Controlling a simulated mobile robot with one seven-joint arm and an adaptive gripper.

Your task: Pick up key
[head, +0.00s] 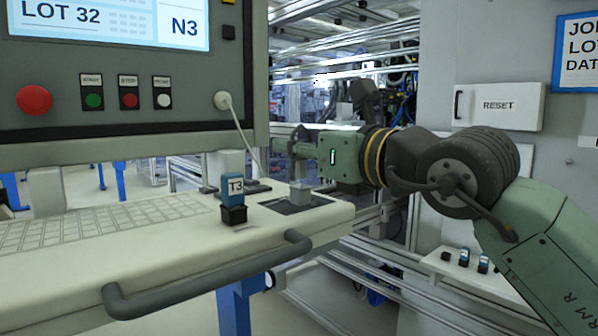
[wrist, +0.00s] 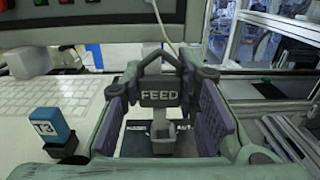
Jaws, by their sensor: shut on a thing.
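The black tag marked FEED (wrist: 158,98), which I take for the key, is between the fingers of my gripper (wrist: 160,88) in the wrist view. My gripper is shut on it. In the head view my gripper (head: 297,147) is over the right end of the console shelf, and the key is not clearly seen. A grey block (head: 300,196) stands on a dark pad (head: 270,207) below the fingers. In the wrist view a grey stem shows under the tag; I cannot tell whether they are joined.
A blue T3 tag (head: 232,185) in a black base stands left of the pad, close to the gripper. A white cord (head: 240,133) hangs from the panel behind. A keyboard (head: 100,222) lies left, a grey handle (head: 210,277) runs along the front, and a RESET box (head: 499,105) is right.

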